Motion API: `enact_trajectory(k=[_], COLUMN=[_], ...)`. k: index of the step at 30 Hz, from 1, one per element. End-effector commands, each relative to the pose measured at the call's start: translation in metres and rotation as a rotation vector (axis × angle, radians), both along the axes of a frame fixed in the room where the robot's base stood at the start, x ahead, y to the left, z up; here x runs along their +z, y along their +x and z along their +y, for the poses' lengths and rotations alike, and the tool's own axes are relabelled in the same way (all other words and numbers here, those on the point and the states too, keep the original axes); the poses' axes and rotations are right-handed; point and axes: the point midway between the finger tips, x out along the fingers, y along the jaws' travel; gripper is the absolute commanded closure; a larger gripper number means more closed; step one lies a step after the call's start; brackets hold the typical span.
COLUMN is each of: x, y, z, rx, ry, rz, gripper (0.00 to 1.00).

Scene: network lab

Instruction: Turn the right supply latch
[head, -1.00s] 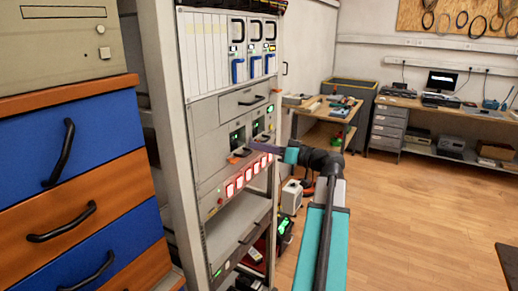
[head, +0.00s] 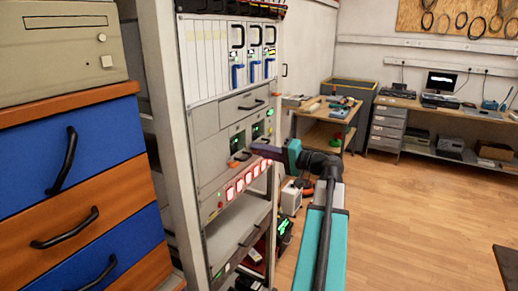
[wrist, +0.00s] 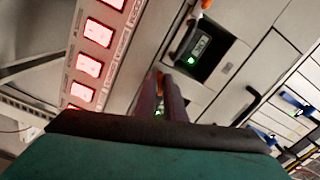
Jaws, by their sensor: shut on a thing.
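The right supply (head: 258,130) is in the rack beside the left supply (head: 237,141), each with a green-lit display. My gripper (head: 254,148) reaches in from the right at the lower front of the right supply. Its dark fingers cover the right supply latch, so the latch's angle cannot be seen. In the wrist view my gripper (wrist: 168,78) is shut, its fingers close together over the right supply, with a little green light behind them. The left supply's black handle (wrist: 184,42) and orange tip (wrist: 206,4) stand clear of the fingers.
A row of red-lit switches (head: 240,183) runs just below the supplies, close to my gripper. Blue-handled modules (head: 254,70) sit above a drawer (head: 243,103). A blue and orange cabinet (head: 75,160) stands at the left. The wooden floor at the right is open.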

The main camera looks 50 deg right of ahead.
Motion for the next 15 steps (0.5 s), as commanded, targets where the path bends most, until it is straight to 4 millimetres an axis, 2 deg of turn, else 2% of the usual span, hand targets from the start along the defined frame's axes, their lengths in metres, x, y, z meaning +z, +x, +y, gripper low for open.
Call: enact_trajectory(k=[15], x=[0.0017], y=[0.0000], z=[-0.0005], rx=[-0.002], ry=[0.424], rz=[0.105], gripper=[1.00])
